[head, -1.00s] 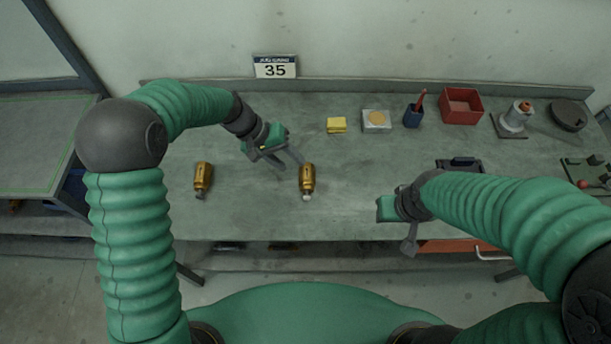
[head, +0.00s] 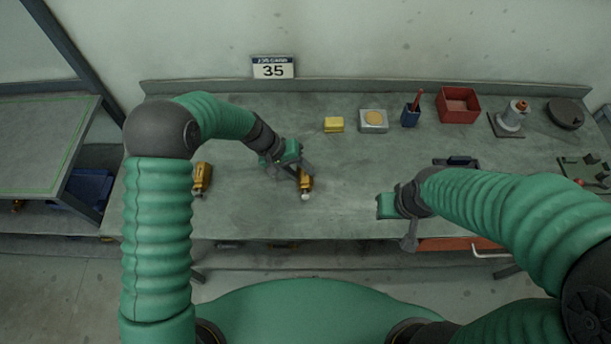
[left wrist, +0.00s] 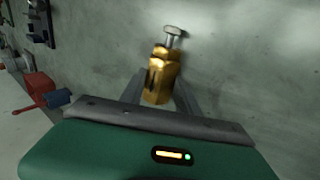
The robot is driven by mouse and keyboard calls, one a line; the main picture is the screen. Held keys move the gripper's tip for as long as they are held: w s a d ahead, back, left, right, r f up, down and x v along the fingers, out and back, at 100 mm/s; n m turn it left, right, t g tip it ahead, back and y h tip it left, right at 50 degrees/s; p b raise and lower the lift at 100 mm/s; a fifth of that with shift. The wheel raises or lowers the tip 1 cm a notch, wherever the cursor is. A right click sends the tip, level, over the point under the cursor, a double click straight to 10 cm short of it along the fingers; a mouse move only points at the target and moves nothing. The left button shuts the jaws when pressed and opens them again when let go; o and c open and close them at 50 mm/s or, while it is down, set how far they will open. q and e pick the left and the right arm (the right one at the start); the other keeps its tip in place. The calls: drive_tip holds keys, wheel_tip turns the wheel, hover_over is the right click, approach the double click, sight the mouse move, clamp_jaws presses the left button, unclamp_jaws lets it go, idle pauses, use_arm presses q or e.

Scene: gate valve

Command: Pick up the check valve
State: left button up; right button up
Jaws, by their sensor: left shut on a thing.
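Two brass valves stand out on the grey bench in the head view; I cannot tell by looks which is the check valve. The right brass valve (head: 306,181), with a pale round end toward me, is between the fingers of my left gripper (head: 303,170). In the left wrist view this valve (left wrist: 162,72) has a silver stem and knob, and the fingers of my left gripper (left wrist: 161,92) lie along its sides. The left brass valve (head: 202,178) lies apart, partly hidden by my left arm. My right gripper (head: 397,215) hangs over the bench's front edge, its jaws unclear.
The bench between the two valves is clear.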

sight(300, 172)
use_arm(q)
clamp_jaws()
drive_tip(key=shift+a, duration=0.1)
drive_tip(key=shift+r, duration=0.6)
wheel_tip(300, 172, up, 2)
drive_tip(key=shift+w+r+b, duration=0.1)
drive_tip(key=shift+r+b, duration=0.05)
drive_tip(key=shift+b, duration=0.35)
drive_tip(key=s+b, duration=0.1)
drive_tip(key=s, duration=0.4)
drive_tip(key=s+r+b, duration=0.1)
drive_tip(key=s, duration=0.5)
drive_tip(key=s+b, duration=0.1)
drive_tip(key=s, duration=0.4)
drive_tip(key=shift+s+d+r+b, duration=0.15)
drive_tip(key=shift+d+r+b, duration=0.05)
drive_tip(key=shift+r+b, duration=0.1)
drive_tip(key=shift+w, duration=0.2)
